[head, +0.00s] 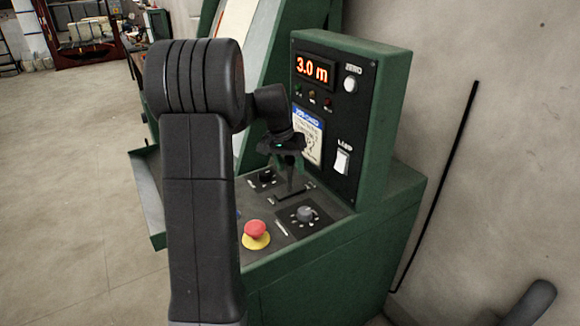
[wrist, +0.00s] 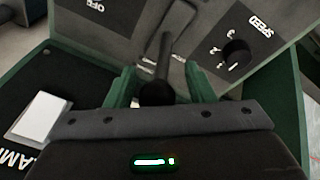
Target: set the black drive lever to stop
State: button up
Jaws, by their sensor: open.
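The black drive lever (head: 289,182) rises from a slot in the dark top panel of the green machine. In the wrist view the lever (wrist: 164,62) has a round black knob, which sits between two green fingers. My gripper (head: 287,160) is over the lever from above. Its fingers in the wrist view (wrist: 158,76) are spread on both sides of the knob, with gaps visible. The lever leans somewhat in its slot. I cannot read a stop mark, and my wrist hides part of the lever.
A red emergency button (head: 256,231) on a yellow base and a speed knob (head: 305,214) are near the lever. An upright panel (head: 338,110) stands behind, with a display reading 3.0 m, a zero button (head: 350,85) and a lamp switch (head: 342,162).

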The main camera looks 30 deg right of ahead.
jog(key=v, duration=1.3)
jog(key=shift+r+b, duration=0.15)
jog(key=shift+b, duration=0.3)
jog(key=p+x, duration=0.1)
jog(key=x, duration=1.3)
jog(key=a+b, duration=0.1)
jog(key=a, duration=0.1)
jog(key=shift+s+a, duration=0.1)
jog(key=shift+a, duration=0.15)
